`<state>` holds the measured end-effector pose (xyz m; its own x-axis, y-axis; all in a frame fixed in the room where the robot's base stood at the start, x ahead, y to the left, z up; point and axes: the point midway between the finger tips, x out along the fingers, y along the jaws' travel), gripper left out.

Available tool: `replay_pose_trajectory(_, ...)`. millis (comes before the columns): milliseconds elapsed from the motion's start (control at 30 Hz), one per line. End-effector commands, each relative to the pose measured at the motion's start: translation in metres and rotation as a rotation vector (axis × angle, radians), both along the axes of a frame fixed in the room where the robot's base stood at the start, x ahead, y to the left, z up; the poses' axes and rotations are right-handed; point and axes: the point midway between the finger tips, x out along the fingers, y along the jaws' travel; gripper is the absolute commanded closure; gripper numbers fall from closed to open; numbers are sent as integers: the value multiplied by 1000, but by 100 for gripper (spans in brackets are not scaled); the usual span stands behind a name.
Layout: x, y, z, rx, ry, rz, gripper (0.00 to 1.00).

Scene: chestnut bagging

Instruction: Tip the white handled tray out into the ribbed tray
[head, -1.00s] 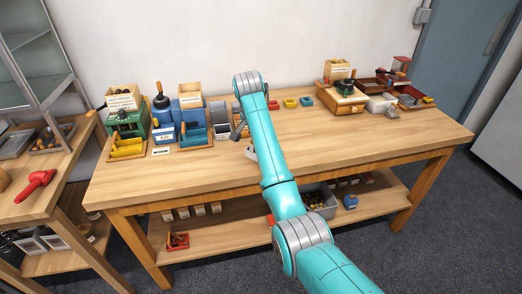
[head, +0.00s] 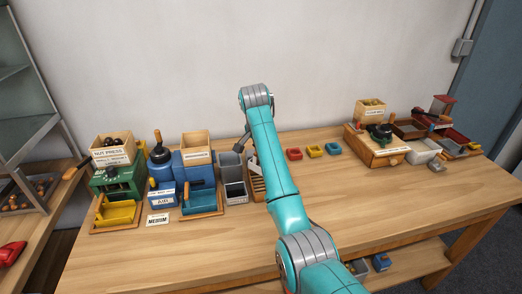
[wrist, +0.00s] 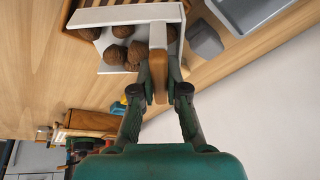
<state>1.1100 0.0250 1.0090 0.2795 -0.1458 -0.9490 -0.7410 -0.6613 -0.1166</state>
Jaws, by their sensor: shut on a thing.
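The white handled tray (wrist: 112,15) holds several brown nuts (wrist: 122,31) in the wrist view. My gripper (wrist: 161,84) is shut on its brown handle (wrist: 158,45). The ribbed tray (wrist: 82,31) is wooden and slatted, and shows behind the white tray at the top of the wrist view. It also shows in the head view (head: 257,188), partly hidden by my arm. The white tray overlaps it in the wrist view; I cannot tell the gap or the tilt.
A grey bin (head: 234,190) stands just left of the ribbed tray. Beyond it are a blue tray (head: 201,203) and a yellow tray (head: 116,214). Small coloured trays (head: 314,151) lie to the right. The bench front (head: 390,205) on the right is clear.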

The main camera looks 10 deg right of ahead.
Motion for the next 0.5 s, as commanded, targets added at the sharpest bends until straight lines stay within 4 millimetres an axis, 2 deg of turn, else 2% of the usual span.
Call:
replay_pose_trajectory(233, -11, -11, -6, 104, -117, -3, 100)
replay_pose_trajectory(500, -26, -24, 6, 242, -274, -2, 100)
